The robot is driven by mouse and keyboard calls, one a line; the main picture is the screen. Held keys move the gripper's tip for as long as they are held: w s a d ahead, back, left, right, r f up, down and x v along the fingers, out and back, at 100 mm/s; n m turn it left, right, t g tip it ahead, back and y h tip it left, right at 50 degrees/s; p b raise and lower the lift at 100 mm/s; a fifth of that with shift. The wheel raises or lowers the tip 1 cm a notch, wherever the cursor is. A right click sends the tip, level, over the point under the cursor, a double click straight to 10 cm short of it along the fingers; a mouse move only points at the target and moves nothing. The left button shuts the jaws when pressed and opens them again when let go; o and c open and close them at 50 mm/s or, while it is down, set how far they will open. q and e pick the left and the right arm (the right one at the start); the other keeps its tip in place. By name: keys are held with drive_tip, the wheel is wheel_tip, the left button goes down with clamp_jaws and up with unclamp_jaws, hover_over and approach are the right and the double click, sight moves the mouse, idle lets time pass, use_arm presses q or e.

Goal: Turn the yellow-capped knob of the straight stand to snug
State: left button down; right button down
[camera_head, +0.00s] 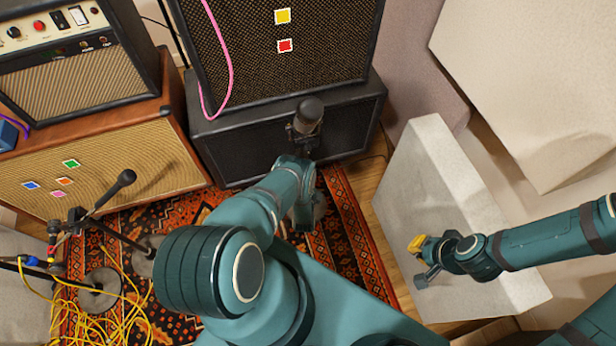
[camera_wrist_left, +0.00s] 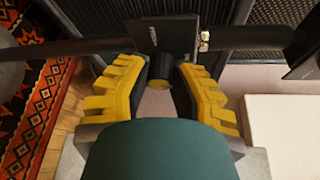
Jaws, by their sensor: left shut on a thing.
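In the left wrist view my left gripper (camera_wrist_left: 160,70) has its yellow fingers on both sides of the dark knob (camera_wrist_left: 157,66), closed on it. The knob's yellow cap (camera_wrist_left: 160,85) faces the camera between the fingers. Behind it are a dark clamp block (camera_wrist_left: 170,38) and a dark tube of the stand (camera_wrist_left: 245,37). In the head view a dark microphone (camera_head: 308,117) is upright before the lower black cabinet; my left arm hides the knob and most of the stand below it. My right gripper (camera_head: 418,262) is at the right, away from the stand; its jaw opening is unclear.
A grey panel (camera_head: 430,190) stands close behind my right gripper. Black cabinets (camera_head: 240,145) are beyond the microphone. At left are an amp (camera_head: 85,85), a second microphone on a boom (camera_head: 115,190) and yellow cables (camera_head: 110,325) on the patterned rug (camera_head: 350,235).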

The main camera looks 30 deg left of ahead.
use_arm(q)
drive_tip(key=shift+w+a+n+t, duration=0.15)
drive_tip(key=shift+n+t, duration=0.25)
drive_tip(key=shift+n, duration=0.3)
drive_tip(key=c, duration=0.8)
unclamp_jaws()
drive_tip(key=shift+o, duration=0.2)
drive_tip(key=shift+d, duration=0.2)
